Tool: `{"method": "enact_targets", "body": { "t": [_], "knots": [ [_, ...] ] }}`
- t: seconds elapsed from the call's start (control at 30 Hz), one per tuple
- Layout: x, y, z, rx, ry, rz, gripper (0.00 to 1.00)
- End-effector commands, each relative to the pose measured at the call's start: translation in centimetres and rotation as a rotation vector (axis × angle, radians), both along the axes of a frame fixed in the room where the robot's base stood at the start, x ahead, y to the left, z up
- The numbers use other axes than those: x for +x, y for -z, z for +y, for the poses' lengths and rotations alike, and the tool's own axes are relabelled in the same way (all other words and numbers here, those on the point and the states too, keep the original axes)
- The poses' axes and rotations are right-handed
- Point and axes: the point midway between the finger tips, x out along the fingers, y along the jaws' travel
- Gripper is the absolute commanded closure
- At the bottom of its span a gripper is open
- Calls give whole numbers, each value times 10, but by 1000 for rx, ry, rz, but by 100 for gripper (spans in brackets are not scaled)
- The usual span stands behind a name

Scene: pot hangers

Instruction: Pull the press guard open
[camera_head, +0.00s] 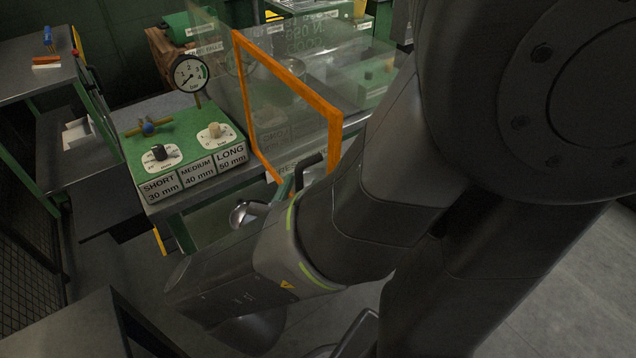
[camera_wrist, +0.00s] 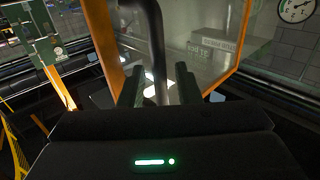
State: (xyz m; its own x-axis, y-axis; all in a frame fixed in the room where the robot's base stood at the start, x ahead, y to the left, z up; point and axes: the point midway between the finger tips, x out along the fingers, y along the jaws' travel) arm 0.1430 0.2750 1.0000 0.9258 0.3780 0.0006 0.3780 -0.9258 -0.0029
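The press guard is a clear panel in an orange frame (camera_head: 289,82), upright at the right end of the green control bench in the head view. Its dark bar handle (camera_head: 308,163) sticks out near the frame's lower right, partly hidden by my arm. In the wrist view, the orange frame (camera_wrist: 101,40) rises at left and the handle (camera_wrist: 155,45) runs down between my fingers. My gripper (camera_wrist: 158,90) is open, with a finger on each side of the handle and gaps visible beside it. My fingertips are hidden in the head view.
A control box (camera_head: 186,150) with knobs and length labels sits left of the guard, with a pressure gauge (camera_head: 189,75) behind it. A metal table (camera_head: 35,75) stands at far left. Grey floor (camera_head: 560,285) is clear at lower right.

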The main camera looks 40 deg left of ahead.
Motion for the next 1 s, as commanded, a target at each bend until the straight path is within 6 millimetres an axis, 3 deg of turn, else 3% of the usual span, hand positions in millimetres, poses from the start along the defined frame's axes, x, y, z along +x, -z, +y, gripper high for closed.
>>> {"method": "enact_targets", "body": {
  "t": [0.7,1.0],
  "knots": [
    [-95,0,-38,0,-5,-1,70],
    [-119,0,-48,2,-2,0,70]
  ]
}}
